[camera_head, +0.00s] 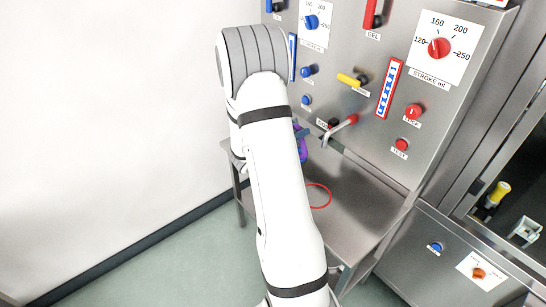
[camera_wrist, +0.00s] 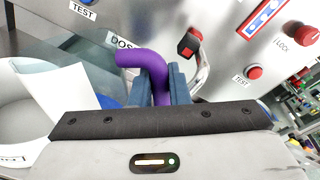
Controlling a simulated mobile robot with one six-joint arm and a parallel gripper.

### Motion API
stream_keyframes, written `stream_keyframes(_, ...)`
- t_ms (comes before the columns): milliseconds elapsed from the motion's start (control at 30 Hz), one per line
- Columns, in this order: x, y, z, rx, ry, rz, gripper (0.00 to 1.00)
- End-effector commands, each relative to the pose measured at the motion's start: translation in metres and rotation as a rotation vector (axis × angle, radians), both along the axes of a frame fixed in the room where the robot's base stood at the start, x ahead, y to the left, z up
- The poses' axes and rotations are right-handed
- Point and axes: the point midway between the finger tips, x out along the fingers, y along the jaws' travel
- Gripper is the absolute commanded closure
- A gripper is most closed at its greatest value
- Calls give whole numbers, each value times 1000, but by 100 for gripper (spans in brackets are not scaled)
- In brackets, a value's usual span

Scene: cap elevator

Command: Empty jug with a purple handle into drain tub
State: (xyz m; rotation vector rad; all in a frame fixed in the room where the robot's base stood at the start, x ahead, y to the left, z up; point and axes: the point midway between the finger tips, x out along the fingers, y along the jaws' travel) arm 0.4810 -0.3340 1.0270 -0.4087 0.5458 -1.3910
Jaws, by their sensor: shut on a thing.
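My gripper (camera_wrist: 160,84) is shut on a curved purple handle (camera_wrist: 140,60), which stands up between its two blue-grey fingers in the wrist view. In the head view, a small piece of the purple handle (camera_head: 302,146) shows just right of my white arm, in front of the steel panel and above the shelf. My arm hides most of the gripper and the jug there. A white, round-rimmed body (camera_wrist: 25,100) with a pale upright flap fills the left of the wrist view; I cannot tell whether it is the jug or the drain tub. The jug's contents are not visible.
The steel panel (camera_head: 385,150) carries knobs, labels and a projecting spout with a red end (camera_head: 342,128). A black and red knob (camera_wrist: 190,42) is close to the fingers. A red ring (camera_head: 318,195) lies on the steel shelf (camera_head: 350,205). Floor at left is clear.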

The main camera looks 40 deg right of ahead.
Motion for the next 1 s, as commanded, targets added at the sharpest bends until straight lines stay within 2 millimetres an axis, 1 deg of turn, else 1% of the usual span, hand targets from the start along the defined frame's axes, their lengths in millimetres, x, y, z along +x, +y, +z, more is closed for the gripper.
stream_keyframes(167,0,0,1,-1,5,0,100)
stream_keyframes(433,4,0,-3,5,67,-1,100)
stream_keyframes(800,4,0,-4,4,71,0,100)
stream_keyframes(1000,7,-1,-4,7,110,0,100)
